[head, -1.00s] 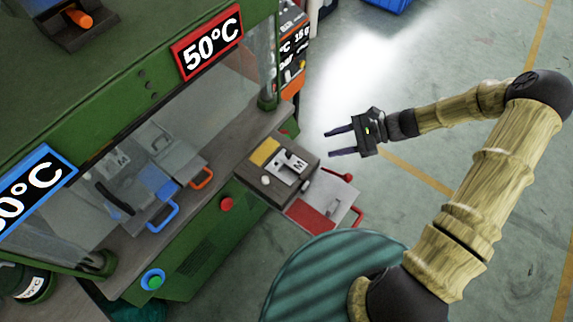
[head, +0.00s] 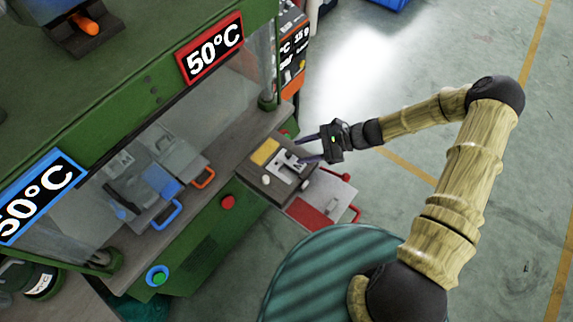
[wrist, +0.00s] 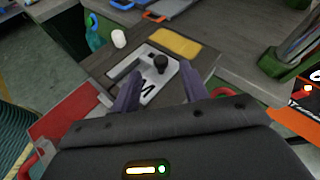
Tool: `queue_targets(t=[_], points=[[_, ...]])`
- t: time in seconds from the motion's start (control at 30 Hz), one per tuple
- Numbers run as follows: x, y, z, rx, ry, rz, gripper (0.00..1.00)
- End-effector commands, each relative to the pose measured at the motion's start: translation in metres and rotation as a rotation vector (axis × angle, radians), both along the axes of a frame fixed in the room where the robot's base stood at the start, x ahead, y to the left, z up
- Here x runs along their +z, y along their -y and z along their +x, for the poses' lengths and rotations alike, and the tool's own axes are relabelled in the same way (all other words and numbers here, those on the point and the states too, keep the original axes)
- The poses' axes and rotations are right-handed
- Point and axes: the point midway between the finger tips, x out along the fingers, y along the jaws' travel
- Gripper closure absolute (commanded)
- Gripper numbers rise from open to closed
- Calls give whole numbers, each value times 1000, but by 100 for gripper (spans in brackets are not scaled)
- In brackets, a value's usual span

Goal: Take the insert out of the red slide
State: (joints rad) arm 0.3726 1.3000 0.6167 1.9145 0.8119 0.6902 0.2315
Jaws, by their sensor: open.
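A slide with an orange-red handle (head: 204,178) sits at the front of the press, to the right of a slide with a blue handle (head: 166,214). I cannot make out an insert in it. A light grey plate (head: 283,172) marked M lies on the dark bench at the press's right end. It also shows in the wrist view (wrist: 125,72), with a dark round knob (wrist: 160,64) standing at its far right. My gripper (head: 300,150) is open and empty above this plate. In the wrist view its fingers (wrist: 160,86) are spread on either side near the knob.
A yellow pad (head: 264,152) and a small white cylinder (head: 266,180) are near the plate. A red and grey tray (head: 308,210) with a red handle juts out at the bench's right. A clear guard covers the press front. The floor at right is free.

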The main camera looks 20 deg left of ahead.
Motion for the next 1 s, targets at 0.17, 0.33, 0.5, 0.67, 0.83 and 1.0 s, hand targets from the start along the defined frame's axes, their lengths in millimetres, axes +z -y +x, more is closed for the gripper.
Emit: queue_targets(t=[0.17, 0.33, 0.5, 0.67, 0.83, 1.0], points=[[-7, -23, -7, 1, -2, 1, 56], [-11, -28, -8, -1, 2, 0, 56], [-12, -28, -8, -1, 2, 0, 56], [-11, -28, -8, -1, 2, 0, 56], [-11, -28, -8, -1, 2, 0, 68], [-11, -28, -8, -1, 2, 0, 100]])
